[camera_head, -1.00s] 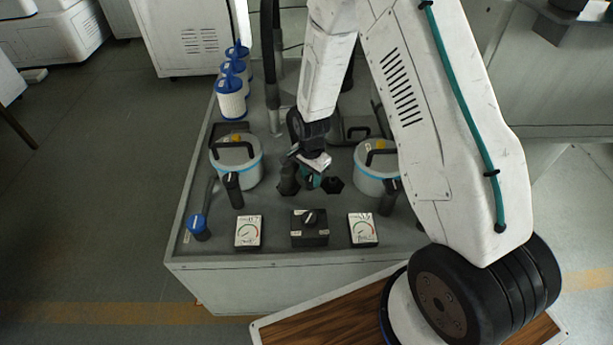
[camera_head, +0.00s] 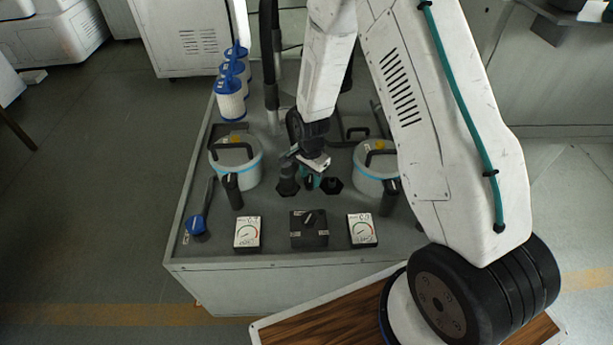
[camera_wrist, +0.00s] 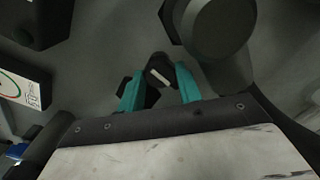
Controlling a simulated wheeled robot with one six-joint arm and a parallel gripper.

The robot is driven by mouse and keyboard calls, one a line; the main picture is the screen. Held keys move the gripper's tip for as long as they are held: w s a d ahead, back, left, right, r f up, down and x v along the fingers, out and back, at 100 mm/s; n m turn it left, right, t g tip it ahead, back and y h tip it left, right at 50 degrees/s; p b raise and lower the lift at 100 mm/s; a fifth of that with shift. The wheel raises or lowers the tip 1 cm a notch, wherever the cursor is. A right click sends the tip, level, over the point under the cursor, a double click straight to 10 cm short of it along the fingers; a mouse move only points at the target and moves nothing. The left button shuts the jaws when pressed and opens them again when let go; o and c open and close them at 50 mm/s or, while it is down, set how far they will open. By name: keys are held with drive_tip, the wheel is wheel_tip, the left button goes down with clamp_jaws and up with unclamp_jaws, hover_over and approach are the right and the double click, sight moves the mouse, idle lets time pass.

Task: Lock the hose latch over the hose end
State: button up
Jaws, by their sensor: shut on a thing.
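My gripper (camera_head: 312,181) is low over the middle of the grey bench top. Its teal fingers (camera_wrist: 160,88) are shut on a small black piece with a white bar, seemingly the hose latch (camera_wrist: 160,71). A dark round upright fitting (camera_head: 288,182) stands just left of my gripper, and shows large at the top of the wrist view (camera_wrist: 216,28). A black hex-shaped fitting (camera_head: 333,186) sits just to the right. I cannot tell which fitting holds the hose end, nor whether the latch is over it.
Lidded pots stand left (camera_head: 236,166) and right (camera_head: 372,182). In front are a black knob box (camera_head: 310,238) and two gauges (camera_head: 248,233) (camera_head: 362,230). A blue-ended lever (camera_head: 196,225) is at the front left. Blue-capped filters (camera_head: 231,104) and a dark hose (camera_head: 270,70) stand behind.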

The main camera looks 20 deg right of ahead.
sight(310, 178)
drive_tip(key=o, duration=0.7)
drive_tip(key=shift+w+r, duration=0.15)
drive_tip(key=shift+w, duration=0.3)
drive_tip(key=shift+s, duration=0.25)
drive_tip(key=shift+r, duration=3.8)
